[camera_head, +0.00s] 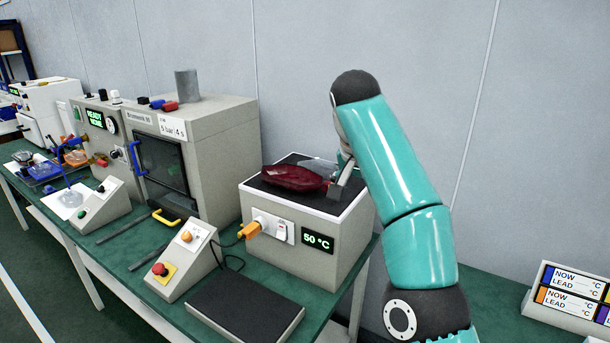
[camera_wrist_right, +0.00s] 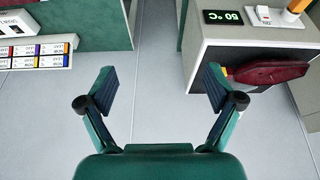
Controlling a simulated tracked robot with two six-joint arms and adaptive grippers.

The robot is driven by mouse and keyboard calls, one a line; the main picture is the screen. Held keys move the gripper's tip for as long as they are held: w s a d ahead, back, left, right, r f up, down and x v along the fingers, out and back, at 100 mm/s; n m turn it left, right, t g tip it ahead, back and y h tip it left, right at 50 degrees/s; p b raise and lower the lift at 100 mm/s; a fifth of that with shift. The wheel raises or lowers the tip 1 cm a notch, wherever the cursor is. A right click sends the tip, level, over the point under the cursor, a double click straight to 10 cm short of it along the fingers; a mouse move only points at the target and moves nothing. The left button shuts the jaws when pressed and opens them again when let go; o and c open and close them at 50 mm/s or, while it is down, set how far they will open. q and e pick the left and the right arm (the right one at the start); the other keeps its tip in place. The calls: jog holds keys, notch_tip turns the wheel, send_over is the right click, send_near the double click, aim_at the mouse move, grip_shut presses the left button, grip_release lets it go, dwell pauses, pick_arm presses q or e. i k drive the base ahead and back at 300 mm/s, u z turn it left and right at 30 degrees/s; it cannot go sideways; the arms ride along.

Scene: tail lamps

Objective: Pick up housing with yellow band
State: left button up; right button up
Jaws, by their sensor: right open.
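A dark red lamp part (camera_head: 295,178) lies on the black top of a grey box (camera_head: 290,242) reading 50 °C. In the wrist view the red part (camera_wrist_right: 268,72) shows at the right, beyond the right-hand finger. My right gripper (camera_wrist_right: 160,90) is open, with only pale floor or wall between its fingers. In the head view my right gripper (camera_head: 343,178) is at the right end of the red part; contact cannot be told. My left gripper is not in view.
A grey oven (camera_head: 195,150) with a dark window stands left of the box. A control box with a red button (camera_head: 183,262) and a black pad (camera_head: 245,310) are in front. A card rack (camera_head: 570,298) with coloured labels stands at the far right.

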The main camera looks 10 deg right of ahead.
aim_at(292, 177)
jog(key=i, duration=0.85)
jog(key=u, duration=0.05)
